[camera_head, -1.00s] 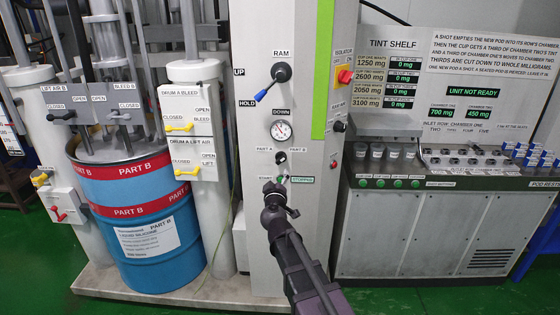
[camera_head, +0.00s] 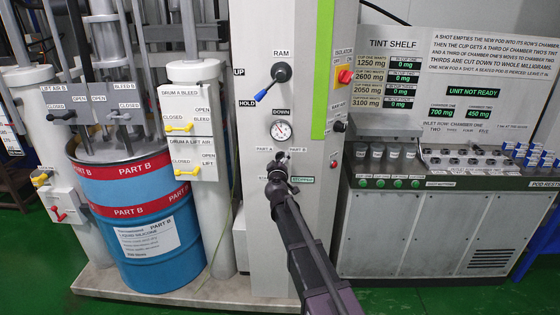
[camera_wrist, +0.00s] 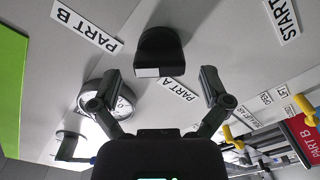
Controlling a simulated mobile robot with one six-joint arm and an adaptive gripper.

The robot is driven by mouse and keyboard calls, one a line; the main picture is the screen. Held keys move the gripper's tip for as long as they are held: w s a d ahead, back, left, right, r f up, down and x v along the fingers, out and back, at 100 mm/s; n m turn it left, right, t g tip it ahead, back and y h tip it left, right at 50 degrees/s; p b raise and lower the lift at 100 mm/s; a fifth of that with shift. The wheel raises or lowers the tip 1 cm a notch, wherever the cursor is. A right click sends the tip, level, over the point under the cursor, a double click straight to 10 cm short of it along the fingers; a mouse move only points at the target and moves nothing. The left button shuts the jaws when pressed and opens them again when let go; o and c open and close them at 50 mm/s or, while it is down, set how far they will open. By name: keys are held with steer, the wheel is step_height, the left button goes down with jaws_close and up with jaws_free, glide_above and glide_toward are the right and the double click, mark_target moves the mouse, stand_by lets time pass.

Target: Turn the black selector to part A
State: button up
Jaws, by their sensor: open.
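The black selector (camera_wrist: 160,52) shows in the wrist view on the grey panel, with a white mark on its lower left end. That end lies between the PART B label (camera_wrist: 88,25) and the PART A label (camera_wrist: 176,90). My gripper (camera_wrist: 160,80) is open, with one finger on each side of the selector's line. The fingertips appear short of the selector, with nothing between them.
The RAM lever (camera_head: 272,82) is above, and a red and yellow isolator knob (camera_head: 345,76) is to the upper right. A green STOPPED label (camera_head: 302,180) is beside my gripper. The blue PART B drum (camera_head: 140,220) stands left; the tint shelf (camera_head: 440,220) stands right.

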steer(key=shift+w, duration=0.45)
steer(key=c, duration=1.2)
steer(key=shift+o, duration=0.2)
